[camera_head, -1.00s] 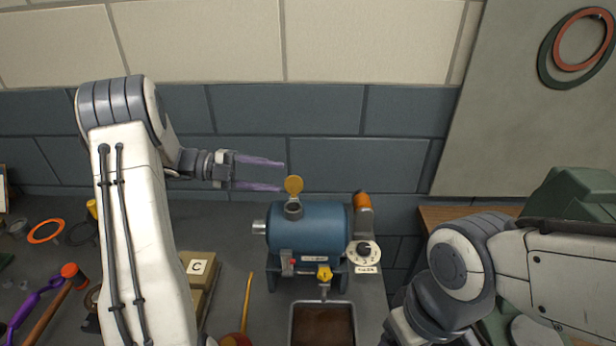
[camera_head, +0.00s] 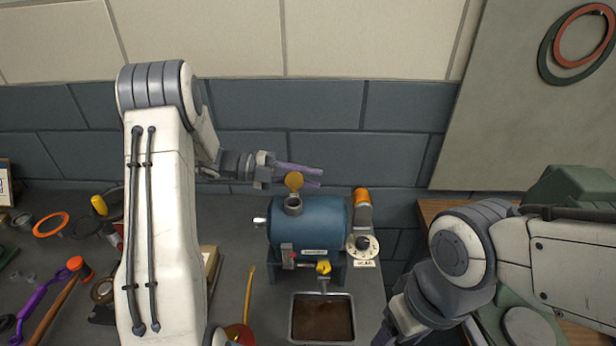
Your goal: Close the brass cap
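The brass cap (camera_head: 294,181) stands raised, hinged open above the short neck (camera_head: 293,204) on top of the blue cylindrical casing (camera_head: 312,227).
A metal tray (camera_head: 292,325) with brown content sits below a yellow tap (camera_head: 323,268). An orange-topped cylinder (camera_head: 361,197) and a white dial (camera_head: 362,247) are right of the casing. A red-headed hammer (camera_head: 77,265) and several rings lie at left.

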